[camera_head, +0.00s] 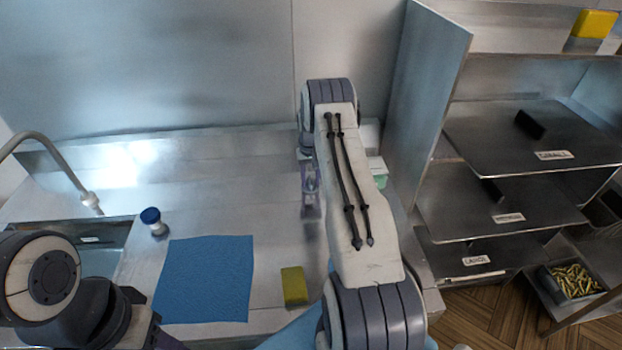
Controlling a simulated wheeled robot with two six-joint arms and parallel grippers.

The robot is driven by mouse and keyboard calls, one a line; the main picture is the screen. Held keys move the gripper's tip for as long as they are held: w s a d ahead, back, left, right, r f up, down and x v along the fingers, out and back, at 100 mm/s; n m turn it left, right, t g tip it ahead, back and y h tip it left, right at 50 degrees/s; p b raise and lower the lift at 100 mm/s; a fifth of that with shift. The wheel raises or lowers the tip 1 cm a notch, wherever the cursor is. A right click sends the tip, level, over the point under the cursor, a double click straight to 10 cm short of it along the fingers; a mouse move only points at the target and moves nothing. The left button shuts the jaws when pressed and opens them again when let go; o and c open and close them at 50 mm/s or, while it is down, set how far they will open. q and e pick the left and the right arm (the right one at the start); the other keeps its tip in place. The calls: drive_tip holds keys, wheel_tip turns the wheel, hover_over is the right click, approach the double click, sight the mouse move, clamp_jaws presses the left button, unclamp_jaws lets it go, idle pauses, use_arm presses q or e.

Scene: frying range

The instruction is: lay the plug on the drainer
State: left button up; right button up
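I cannot make out for certain which thing is the plug; a small white piece with a blue top (152,221) stands on the steel counter beside the sink (103,240). No thing is clearly a drainer; a flat blue mat (205,280) lies right of the sink, with nothing on it.
A yellow sponge (294,286) lies right of the mat. A curved tap (60,160) reaches over the sink. A pale green and white box (378,172) stands behind my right arm. A steel rack (520,190) with labelled shelves bounds the right. The back left counter is clear.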

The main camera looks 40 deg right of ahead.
sight(310, 181)
drive_tip(key=shift+r, duration=0.5)
wheel_tip(310, 181, up, 12)
drive_tip(key=b, duration=0.4)
drive_tip(key=shift+f, duration=0.25)
